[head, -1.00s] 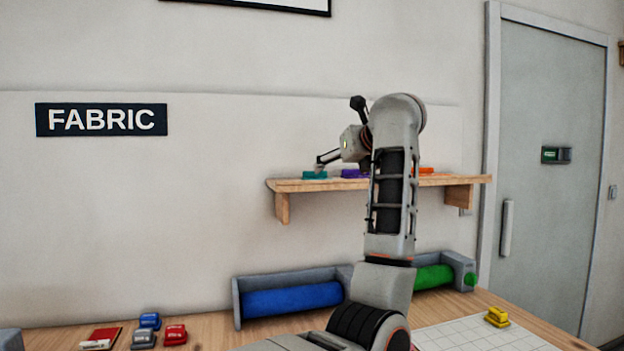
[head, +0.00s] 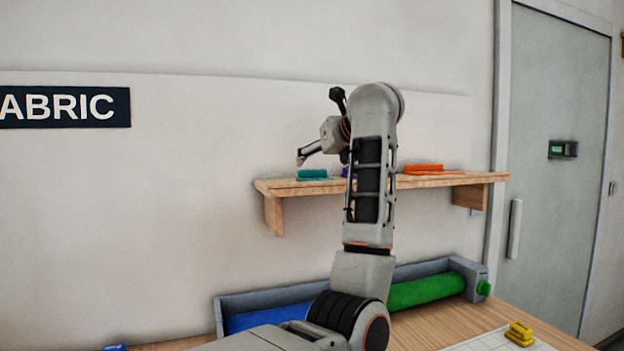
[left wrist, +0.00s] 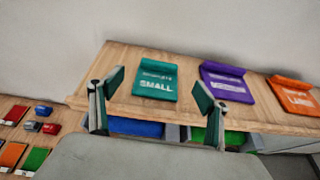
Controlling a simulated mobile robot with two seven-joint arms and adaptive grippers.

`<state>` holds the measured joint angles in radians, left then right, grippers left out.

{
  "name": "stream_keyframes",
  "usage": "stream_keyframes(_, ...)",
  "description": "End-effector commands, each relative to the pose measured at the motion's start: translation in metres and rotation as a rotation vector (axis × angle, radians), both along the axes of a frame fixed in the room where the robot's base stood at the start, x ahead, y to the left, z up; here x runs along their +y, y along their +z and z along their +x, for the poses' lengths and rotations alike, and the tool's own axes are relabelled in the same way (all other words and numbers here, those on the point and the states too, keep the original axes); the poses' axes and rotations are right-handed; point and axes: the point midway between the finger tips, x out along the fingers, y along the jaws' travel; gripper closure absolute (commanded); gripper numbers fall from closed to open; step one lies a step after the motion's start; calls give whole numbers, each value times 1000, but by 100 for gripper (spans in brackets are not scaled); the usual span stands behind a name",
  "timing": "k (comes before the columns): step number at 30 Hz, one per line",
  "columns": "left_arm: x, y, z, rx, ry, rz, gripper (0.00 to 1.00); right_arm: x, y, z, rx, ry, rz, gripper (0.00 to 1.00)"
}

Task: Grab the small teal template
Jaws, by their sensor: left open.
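The small teal template (left wrist: 156,82) lies on the wooden wall shelf, with the word SMALL readable on it in the left wrist view. In the head view the teal template (head: 312,174) shows at the shelf's left end. My left gripper (left wrist: 155,102) is open and empty, with one finger on either side of the template in the picture; it appears apart from it. In the head view my left gripper (head: 302,158) is just above and beside the template, and my arm hides part of the shelf. My right gripper is in neither view.
On the wooden shelf (head: 440,181), a purple template (left wrist: 227,83) and an orange template (left wrist: 292,95) lie to the right. Below, a rack holds a blue roll (head: 265,318) and a green roll (head: 428,290). A yellow object (head: 519,334) is on the table.

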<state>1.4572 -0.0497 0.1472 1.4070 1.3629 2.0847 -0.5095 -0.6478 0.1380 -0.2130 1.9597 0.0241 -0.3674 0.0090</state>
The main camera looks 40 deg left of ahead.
Motion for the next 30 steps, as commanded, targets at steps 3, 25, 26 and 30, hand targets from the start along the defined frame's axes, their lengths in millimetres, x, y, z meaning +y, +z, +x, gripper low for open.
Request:
stream_keyframes(3, 7, -3, 3, 2, 2, 1, 24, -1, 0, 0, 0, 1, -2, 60)
stream_keyframes(25, 63, -32, 34, 2, 1, 0, 24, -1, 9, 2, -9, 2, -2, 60)
stream_keyframes(26, 63, -32, 34, 2, 1, 0, 24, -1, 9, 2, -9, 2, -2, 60)
stream_keyframes(30, 63, -32, 34, 2, 1, 0, 31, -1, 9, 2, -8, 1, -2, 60)
